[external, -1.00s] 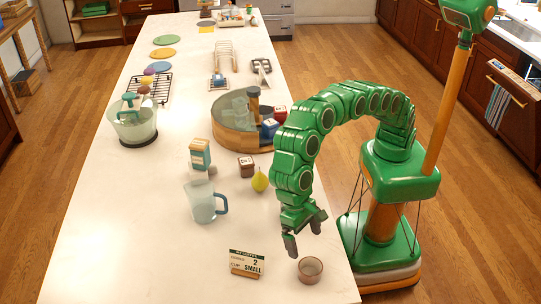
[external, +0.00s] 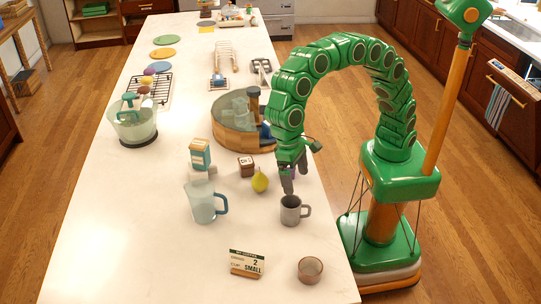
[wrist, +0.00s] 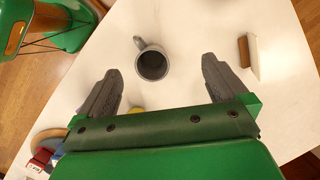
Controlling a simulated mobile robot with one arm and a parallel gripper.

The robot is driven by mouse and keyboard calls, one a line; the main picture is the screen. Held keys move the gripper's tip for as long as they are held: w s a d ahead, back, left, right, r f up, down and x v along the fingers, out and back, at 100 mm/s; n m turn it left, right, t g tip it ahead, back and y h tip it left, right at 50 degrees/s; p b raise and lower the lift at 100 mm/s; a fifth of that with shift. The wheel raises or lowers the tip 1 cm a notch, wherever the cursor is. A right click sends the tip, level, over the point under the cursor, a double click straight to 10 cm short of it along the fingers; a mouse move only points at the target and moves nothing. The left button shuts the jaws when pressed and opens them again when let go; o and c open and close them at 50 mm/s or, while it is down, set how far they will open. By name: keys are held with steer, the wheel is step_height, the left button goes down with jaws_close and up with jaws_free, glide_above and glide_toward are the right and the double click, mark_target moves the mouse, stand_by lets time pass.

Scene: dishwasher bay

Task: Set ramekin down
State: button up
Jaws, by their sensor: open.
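The ramekin (external: 311,270), a small brownish translucent cup, stands upright on the white counter near its front right edge. It is out of the wrist view. My gripper (external: 297,178) is open and empty, well behind the ramekin and apart from it. In the wrist view my gripper (wrist: 161,72) shows its two fingers spread wide, with nothing held between them. A grey mug (external: 290,211) stands upright just below and in front of the fingers. The mug also shows in the wrist view (wrist: 152,64), beyond the fingertips.
A small sign (external: 246,263) stands left of the ramekin. A pitcher (external: 203,203) and a pear (external: 260,181) are left of my gripper. A wooden-sided round tub (external: 232,135) stands farther back. The counter around the ramekin is clear.

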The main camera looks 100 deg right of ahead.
steer(key=s+d+r+n, duration=0.1)
steer(key=s+d, duration=0.3)
steer(key=d, duration=0.4)
steer(key=s+d+r+n+h, duration=0.1)
steer(key=s+d, duration=0.4)
steer(key=d, duration=0.3)
steer(key=s+d+r+n, duration=0.15)
steer(key=s+d, duration=0.25)
steer(key=d, duration=0.5)
steer(key=s+d+f+n, duration=0.1)
steer(key=s+d+f, duration=0.2)
steer(key=s+d, duration=0.4)
steer(key=s+d+f+n+h, duration=0.1)
steer(key=s+d+f, duration=0.3)
steer(key=s, duration=1)
steer(key=d+n, duration=0.1)
steer(key=d, duration=0.2)
steer(key=shift+s, duration=0.2)
